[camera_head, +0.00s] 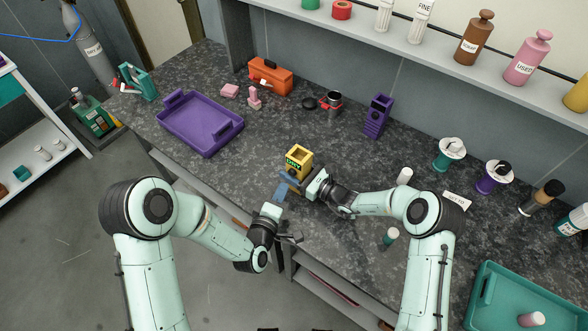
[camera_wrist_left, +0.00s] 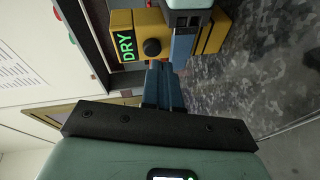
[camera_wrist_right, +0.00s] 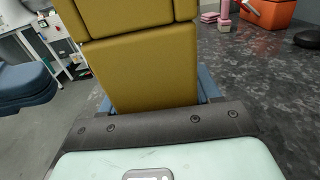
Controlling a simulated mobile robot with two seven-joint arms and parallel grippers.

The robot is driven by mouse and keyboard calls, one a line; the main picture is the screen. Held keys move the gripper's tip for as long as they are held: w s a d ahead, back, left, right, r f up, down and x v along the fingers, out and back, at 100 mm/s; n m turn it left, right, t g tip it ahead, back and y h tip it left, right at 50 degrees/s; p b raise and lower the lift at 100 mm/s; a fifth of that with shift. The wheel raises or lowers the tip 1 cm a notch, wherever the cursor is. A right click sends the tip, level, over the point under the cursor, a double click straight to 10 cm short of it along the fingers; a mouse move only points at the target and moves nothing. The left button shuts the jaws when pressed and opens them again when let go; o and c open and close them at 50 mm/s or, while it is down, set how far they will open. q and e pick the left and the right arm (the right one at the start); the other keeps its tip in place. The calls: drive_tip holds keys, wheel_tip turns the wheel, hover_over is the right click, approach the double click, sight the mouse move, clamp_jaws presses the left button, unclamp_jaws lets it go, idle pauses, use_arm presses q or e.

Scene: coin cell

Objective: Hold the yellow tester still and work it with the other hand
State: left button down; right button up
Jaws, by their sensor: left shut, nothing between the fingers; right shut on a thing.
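The yellow tester (camera_head: 298,158) stands upright on the dark counter near its front edge, an open square frame on top. In the left wrist view its front face (camera_wrist_left: 145,22) shows a green DRY display and a black knob (camera_wrist_left: 152,47). My right gripper (camera_head: 296,182) is shut on the tester's lower body, which fills the right wrist view (camera_wrist_right: 140,65). My left gripper (camera_head: 281,193) is shut and empty, its blue fingertips just in front of the tester. In the left wrist view its fingers (camera_wrist_left: 165,88) point toward the knob, apparently short of it.
A purple tray (camera_head: 200,123), pink blocks (camera_head: 254,98) and an orange toolbox (camera_head: 270,77) lie farther back left. A purple holder (camera_head: 377,116) stands behind right. A small white-capped bottle (camera_head: 391,236) stands near my right forearm. The counter left of the tester is clear.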

sight(292, 172)
use_arm(q)
drive_tip(key=s+a+t+y, duration=0.1)
drive_tip(key=s+a+y, duration=0.35)
drive_tip(key=y, duration=0.35)
drive_tip(key=w+d, duration=0.5)
drive_tip(key=w, duration=0.2)
drive_tip(key=shift+d, duration=0.25)
drive_tip(key=shift+w, duration=0.1)
idle(1.7)
drive_tip(key=shift+w+d, duration=0.5)
drive_tip(key=shift+w, duration=0.1)
idle(0.8)
drive_tip(key=shift+s, duration=0.1)
drive_tip(key=shift+s+a, duration=0.5)
drive_tip(key=shift+s, duration=0.1)
